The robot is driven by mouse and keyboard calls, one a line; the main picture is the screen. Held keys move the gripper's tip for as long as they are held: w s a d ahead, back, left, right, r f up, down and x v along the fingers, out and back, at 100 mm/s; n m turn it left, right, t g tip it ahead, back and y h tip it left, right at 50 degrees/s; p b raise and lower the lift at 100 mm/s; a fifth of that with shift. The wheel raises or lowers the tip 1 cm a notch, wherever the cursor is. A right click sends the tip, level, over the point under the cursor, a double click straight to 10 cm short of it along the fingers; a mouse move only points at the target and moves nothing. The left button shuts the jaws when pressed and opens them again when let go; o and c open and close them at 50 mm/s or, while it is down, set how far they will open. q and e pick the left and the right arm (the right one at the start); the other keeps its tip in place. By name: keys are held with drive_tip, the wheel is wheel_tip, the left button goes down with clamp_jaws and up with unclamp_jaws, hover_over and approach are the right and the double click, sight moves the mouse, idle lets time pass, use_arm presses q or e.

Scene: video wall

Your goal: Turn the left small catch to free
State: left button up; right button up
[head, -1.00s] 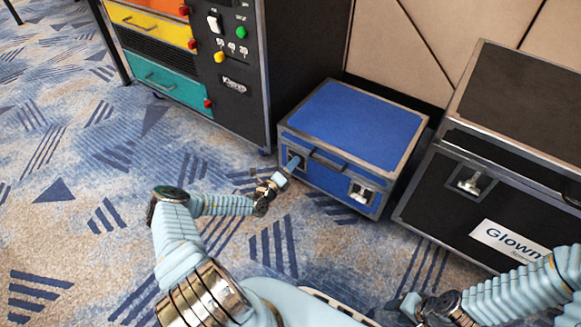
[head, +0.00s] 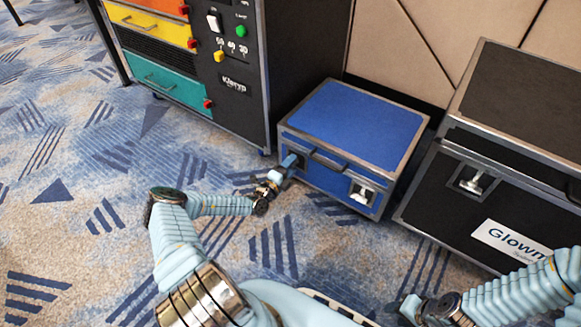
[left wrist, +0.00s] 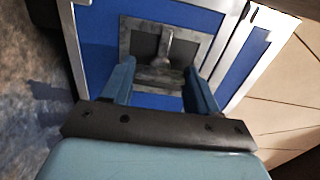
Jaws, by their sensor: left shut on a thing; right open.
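The blue case (head: 355,120) stands on the carpet with its lid down. My left gripper (head: 292,165) is at the left small catch on its front and hides most of that catch in the head view. The right small catch (head: 361,194) sits on the same front, untouched. My right gripper (head: 408,308) is open, low at the bottom right, away from the case.
A dark handle (head: 328,161) lies between the two catches. A black case (head: 500,150) with a white label stands close on the right. A rack with coloured drawers (head: 180,60) stands behind on the left. The carpet left of the case is clear.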

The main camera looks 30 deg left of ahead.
use_arm(q)
drive_tip(key=o, duration=1.1)
drive_tip(key=shift+c, duration=0.2)
drive_tip(key=shift+s, duration=0.1)
drive_tip(key=s+a+p, duration=0.1)
drive_tip(key=s+p, duration=0.1)
drive_tip(key=s, duration=1.1)
drive_tip(key=shift+s, duration=0.3)
